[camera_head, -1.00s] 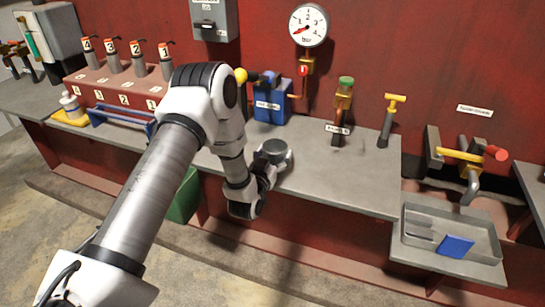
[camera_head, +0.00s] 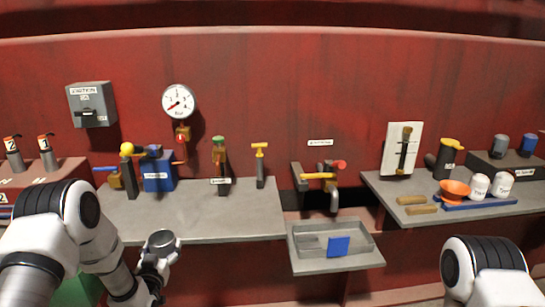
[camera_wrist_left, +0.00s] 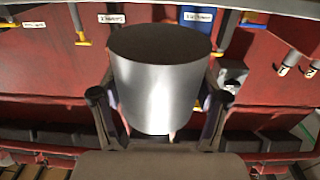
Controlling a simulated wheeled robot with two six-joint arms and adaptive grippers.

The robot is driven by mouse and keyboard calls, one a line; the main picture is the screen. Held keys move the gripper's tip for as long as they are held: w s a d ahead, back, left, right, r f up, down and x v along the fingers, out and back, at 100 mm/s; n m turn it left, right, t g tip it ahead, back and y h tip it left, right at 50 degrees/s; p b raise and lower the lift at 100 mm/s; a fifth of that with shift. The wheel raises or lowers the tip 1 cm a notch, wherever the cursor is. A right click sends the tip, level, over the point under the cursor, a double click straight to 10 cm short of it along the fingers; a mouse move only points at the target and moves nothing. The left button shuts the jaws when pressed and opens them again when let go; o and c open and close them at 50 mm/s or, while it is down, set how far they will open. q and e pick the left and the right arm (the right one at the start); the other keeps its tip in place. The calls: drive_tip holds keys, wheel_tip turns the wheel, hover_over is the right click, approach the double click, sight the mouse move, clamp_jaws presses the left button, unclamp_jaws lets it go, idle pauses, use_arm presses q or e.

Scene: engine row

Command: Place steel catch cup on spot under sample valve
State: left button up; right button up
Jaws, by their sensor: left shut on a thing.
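My left gripper (camera_head: 157,260) is shut on the steel catch cup (camera_head: 162,243), a grey cylinder, in front of the bench edge. In the left wrist view the cup (camera_wrist_left: 160,85) sits upright between the two fingers. A valve with a red-and-yellow handle and a bent grey spout (camera_head: 333,198) stands over a shallow grey tray (camera_head: 300,256), to the right of the cup. A brass valve with a green top (camera_head: 219,155) stands on the bench. The labels are too small to tell which is the sample valve. My right gripper is out of view.
The grey bench (camera_head: 215,222) is bare along its front. A yellow-handled post (camera_head: 259,165) and a blue device (camera_head: 157,172) stand behind. An orange bowl (camera_head: 455,192) and white jars stand on the right bench.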

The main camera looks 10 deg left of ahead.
use_arm(q)
drive_tip(key=s+d+f+m+h+p, duration=0.1)
drive_tip(key=s+d+f+h, duration=0.15)
drive_tip(key=d, duration=0.55)
drive_tip(key=s+d+f+m+h, duration=0.2)
drive_tip(key=s+d, duration=0.1)
drive_tip(key=d, duration=0.6)
drive_tip(key=s+r+y, duration=0.1)
drive_tip(key=s+r, duration=0.3)
drive_tip(key=s, duration=0.3)
drive_tip(key=shift+s+d+n, duration=0.35)
drive_tip(key=shift+d+n, duration=0.05)
drive_tip(key=shift+w+f, duration=0.1)
